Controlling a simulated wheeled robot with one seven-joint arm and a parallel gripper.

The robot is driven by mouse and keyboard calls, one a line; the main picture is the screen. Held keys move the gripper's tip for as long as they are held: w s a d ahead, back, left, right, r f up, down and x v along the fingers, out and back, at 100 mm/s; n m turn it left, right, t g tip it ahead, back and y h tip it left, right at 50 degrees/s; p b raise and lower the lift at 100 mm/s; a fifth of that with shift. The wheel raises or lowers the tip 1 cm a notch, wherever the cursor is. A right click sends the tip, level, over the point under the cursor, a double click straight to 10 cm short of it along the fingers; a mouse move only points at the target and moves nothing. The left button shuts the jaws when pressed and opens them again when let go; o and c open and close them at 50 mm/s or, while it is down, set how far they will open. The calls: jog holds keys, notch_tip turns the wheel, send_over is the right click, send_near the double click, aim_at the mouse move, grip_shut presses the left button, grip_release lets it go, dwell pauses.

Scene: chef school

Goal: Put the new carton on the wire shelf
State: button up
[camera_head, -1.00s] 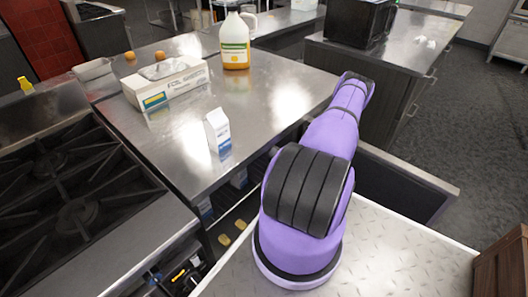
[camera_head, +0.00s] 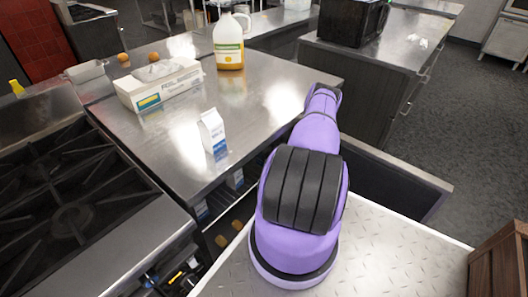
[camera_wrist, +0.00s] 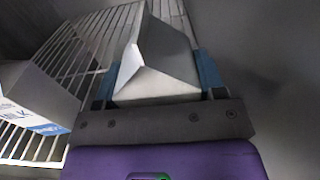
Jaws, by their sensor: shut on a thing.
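My gripper (camera_wrist: 156,78) is shut on a white gable-top carton (camera_wrist: 155,62), its blue fingers on either side of it in the wrist view. The wire shelf (camera_wrist: 75,52), with white bars, lies behind and left of the held carton. I cannot tell whether the carton touches it. Another carton (camera_wrist: 38,97) with blue "MILK" lettering is at the left, on or beside the bars. In the head view a white and blue carton (camera_head: 213,133) stands on the steel counter. My gripper and the held carton are hidden there.
The steel counter (camera_head: 150,160) overhangs a low space where cartons (camera_head: 236,179) partly show. A box of foil sheets (camera_head: 160,86) and a jug (camera_head: 229,42) stand on top. A stove (camera_head: 70,200) is at the left. A grey wall (camera_wrist: 270,60) fills the wrist view's right.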

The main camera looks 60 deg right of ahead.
jog(key=shift+f, duration=0.1)
jog(key=o, duration=1.3)
